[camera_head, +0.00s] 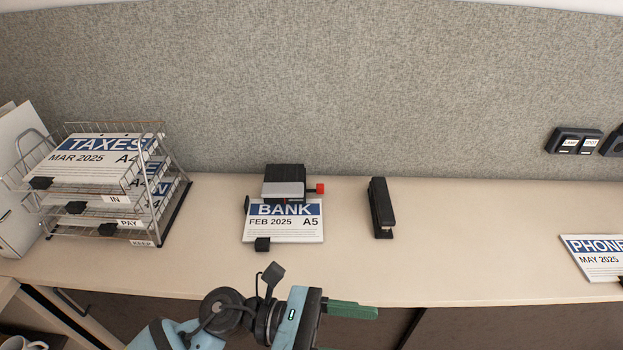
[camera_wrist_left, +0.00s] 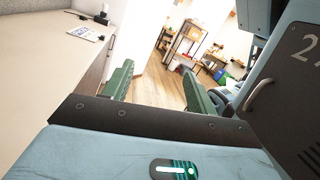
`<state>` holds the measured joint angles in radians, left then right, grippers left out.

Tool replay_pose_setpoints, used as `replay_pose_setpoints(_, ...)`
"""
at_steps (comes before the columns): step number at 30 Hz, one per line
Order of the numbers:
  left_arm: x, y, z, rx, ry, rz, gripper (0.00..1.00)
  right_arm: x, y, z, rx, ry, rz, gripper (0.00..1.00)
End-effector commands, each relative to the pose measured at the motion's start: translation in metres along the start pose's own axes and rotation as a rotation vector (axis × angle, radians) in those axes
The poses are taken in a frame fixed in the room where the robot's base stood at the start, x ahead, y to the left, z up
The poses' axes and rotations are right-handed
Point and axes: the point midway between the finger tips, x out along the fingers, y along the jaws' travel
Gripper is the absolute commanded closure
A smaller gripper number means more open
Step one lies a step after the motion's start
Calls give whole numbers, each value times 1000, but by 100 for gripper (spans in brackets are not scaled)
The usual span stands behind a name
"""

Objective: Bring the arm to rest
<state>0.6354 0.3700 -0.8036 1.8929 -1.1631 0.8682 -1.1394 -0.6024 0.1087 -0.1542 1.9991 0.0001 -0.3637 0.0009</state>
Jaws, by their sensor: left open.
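My left gripper (camera_head: 352,328) is at the bottom of the head view, in front of the desk's front edge. Its arm comes in from the bottom left, and one green finger shows clearly, pointing right. In the left wrist view the two green fingers (camera_wrist_left: 158,88) stand wide apart with nothing between them. Beyond them are the wooden floor and the room. My right gripper is in neither view.
The desk (camera_head: 460,240) holds a wire tray rack (camera_head: 160,185) of papers, a hole punch (camera_head: 284,182) over a BANK sheet (camera_head: 285,232), a black stapler (camera_head: 381,208) and a PHONE sheet (camera_head: 597,262). A grey partition (camera_head: 330,90) stands behind. The desk's middle right is bare.

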Motion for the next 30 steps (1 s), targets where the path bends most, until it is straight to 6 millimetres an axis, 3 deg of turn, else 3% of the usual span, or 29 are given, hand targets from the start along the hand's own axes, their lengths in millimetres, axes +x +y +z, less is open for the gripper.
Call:
replay_pose_setpoints(5, -22, 16, 22, -476, -364, 193, 43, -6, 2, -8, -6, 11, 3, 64)
replay_pose_setpoints(8, -48, 28, 19, -751, -571, 291, 43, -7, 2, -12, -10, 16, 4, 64)
replay_pose_setpoints(11, -80, 38, 3, -1023, -782, 384, 43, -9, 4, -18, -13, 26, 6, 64)
replay_pose_setpoints(15, -130, 40, -38, -1397, -1095, 499, 43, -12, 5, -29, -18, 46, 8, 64)
replay_pose_setpoints(19, -176, 24, -94, -1723, -1409, 596, 43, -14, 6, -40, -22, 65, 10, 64)
replay_pose_setpoints(24, -225, -30, -175, -2082, -1853, 702, 43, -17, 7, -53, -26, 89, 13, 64)
replay_pose_setpoints(27, -242, -66, -213, -2222, -2087, 741, 43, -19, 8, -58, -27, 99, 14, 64)
replay_pose_setpoints(28, -246, -77, -222, 2167, 2066, -722, 43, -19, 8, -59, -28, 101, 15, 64)
replay_pose_setpoints(30, -252, -98, -240, 2050, 2016, -682, 43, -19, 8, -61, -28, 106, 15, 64)
